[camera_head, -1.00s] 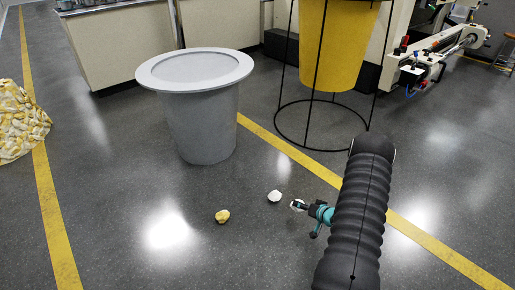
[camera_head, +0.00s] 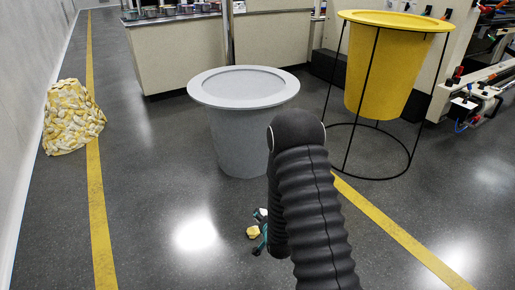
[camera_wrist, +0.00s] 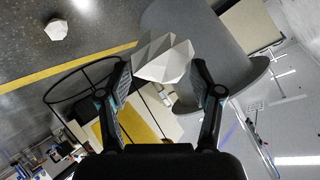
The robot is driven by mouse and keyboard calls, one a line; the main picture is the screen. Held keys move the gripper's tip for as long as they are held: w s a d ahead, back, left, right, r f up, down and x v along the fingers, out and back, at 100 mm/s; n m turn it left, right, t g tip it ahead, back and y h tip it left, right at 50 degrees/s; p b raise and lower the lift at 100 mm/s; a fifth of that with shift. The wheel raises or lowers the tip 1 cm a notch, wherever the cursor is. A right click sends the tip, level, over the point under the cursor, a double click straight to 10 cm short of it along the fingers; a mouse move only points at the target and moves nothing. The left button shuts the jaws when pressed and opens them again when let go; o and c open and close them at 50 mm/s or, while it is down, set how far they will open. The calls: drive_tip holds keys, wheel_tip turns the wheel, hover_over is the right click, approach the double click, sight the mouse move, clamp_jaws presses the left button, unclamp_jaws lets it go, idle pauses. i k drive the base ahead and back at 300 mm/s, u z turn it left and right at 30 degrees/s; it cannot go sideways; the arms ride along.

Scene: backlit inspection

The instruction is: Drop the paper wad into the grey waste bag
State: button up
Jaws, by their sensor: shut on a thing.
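A white faceted paper wad (camera_wrist: 164,52) is between the fingertips of my gripper (camera_wrist: 160,68) in the wrist view. The gripper is shut on it. The grey waste bag or bin (camera_head: 238,135) stands upright on the floor, with a wide pale rim and a grey top surface. It also shows in the wrist view (camera_wrist: 222,38), behind the held wad. The held wad is apart from the floor.
Another white wad (camera_wrist: 57,29) lies on the floor in the wrist view. A yellow bin (camera_head: 385,75) in a black wire stand is at right. A patterned sack (camera_head: 72,118) stands at left. Cabinets are behind.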

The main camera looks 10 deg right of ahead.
sight(253, 175)
drive_tip(key=u, duration=1.25)
drive_tip(key=i, duration=2.25)
drive_tip(key=u, duration=0.7)
drive_tip(key=i, duration=0.85)
drive_tip(key=z, duration=2.45)
